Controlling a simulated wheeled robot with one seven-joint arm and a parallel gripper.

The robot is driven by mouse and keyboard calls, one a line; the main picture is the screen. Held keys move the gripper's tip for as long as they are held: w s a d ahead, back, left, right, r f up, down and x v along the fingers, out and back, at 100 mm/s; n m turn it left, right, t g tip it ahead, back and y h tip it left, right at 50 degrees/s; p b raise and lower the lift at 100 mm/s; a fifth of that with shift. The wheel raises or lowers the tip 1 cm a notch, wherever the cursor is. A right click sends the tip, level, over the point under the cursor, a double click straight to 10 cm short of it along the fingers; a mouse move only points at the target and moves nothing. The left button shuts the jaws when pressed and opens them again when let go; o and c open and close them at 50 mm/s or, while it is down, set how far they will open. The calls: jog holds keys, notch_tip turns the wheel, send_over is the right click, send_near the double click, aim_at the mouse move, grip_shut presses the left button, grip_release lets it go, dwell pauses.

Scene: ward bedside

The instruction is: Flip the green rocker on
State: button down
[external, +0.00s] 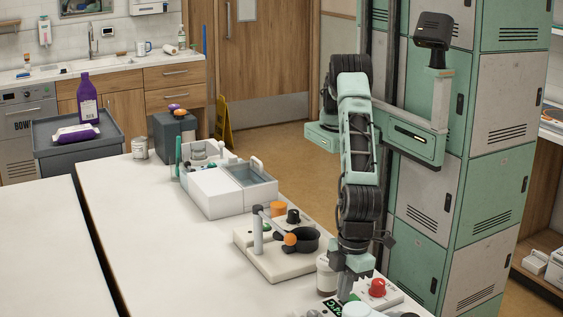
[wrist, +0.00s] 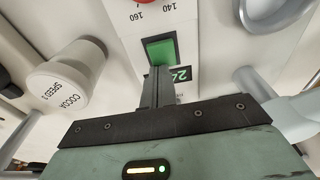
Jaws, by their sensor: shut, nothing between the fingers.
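The green rocker (wrist: 160,49) shows in the wrist view, set in a dark frame on a pale panel. My gripper (wrist: 158,75) is shut and empty, its fingertips at the rocker's near edge. I cannot tell whether they touch it. A dark display with green digits (wrist: 181,73) sits beside the fingers, partly covered by them. In the external view my gripper (external: 345,292) points down over the near end of the white counter. The rocker cannot be made out there.
A red knob (external: 377,288) is just right of my gripper, on the same panel. A white-lidded jar marked COCOA (wrist: 68,80) stands to the left in the wrist view. A metal-looking rounded handle or rim (wrist: 272,15) is at right.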

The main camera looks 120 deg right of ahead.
jog(key=shift+s+f, duration=0.15)
jog(key=shift+s, duration=0.05)
jog(key=shift+s, duration=0.8)
jog(key=shift+r+p, duration=0.3)
jog(key=shift+r, duration=0.4)
notch_tip(320, 180, up, 13)
jog(key=s+b, duration=0.1)
jog(key=b, duration=0.1)
jog(key=shift+s, duration=0.2)
jog(key=shift+f, duration=0.1)
jog(key=b, duration=0.3)
jog(key=shift+w+a+r+t, duration=0.2)
jog(key=shift+a+t, duration=0.1)
jog(key=shift+t, duration=0.1)
